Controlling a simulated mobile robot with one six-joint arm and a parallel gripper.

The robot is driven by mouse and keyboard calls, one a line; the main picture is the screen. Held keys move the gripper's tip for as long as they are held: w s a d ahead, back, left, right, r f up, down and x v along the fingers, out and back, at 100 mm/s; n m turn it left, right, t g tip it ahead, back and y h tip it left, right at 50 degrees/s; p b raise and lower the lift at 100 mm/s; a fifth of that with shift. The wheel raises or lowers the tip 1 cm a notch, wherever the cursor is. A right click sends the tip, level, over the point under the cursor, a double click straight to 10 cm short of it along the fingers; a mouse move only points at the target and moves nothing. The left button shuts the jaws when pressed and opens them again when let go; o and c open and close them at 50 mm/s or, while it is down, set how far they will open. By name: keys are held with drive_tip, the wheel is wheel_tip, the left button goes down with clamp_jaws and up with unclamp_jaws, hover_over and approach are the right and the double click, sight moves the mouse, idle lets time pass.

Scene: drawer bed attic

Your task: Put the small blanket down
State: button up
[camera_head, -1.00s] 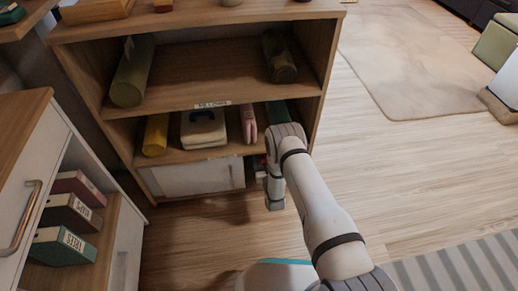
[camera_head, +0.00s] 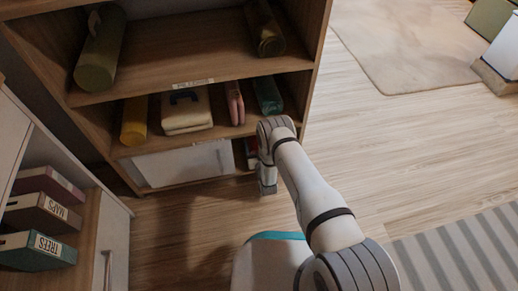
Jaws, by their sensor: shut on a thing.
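My arm reaches from the lower right to the right end of the low shelf unit. Its wrist bends down in front of the bottom compartment. My gripper's fingers and whatever they hold are hidden behind the wrist. On the middle shelf (camera_head: 220,131) lie a yellow roll (camera_head: 134,121), a cream folded bundle (camera_head: 188,108) with a dark handle-like top, a pink folded piece (camera_head: 235,103) and a teal roll (camera_head: 268,95). I cannot tell which thing is the small blanket. A small red and dark patch shows in the bottom compartment beside my wrist.
A white panel (camera_head: 185,163) closes most of the bottom compartment. Olive rolls (camera_head: 100,48) and (camera_head: 265,30) lie on the upper shelf. Labelled boxes (camera_head: 38,250) sit in a cabinet at the left. Wooden floor (camera_head: 420,140) is clear at right, with a beige rug (camera_head: 400,45) beyond.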

drive_tip(key=shift+f, duration=0.2)
drive_tip(key=o, duration=1.1)
drive_tip(key=p+v, duration=0.5)
drive_tip(key=v, duration=0.7)
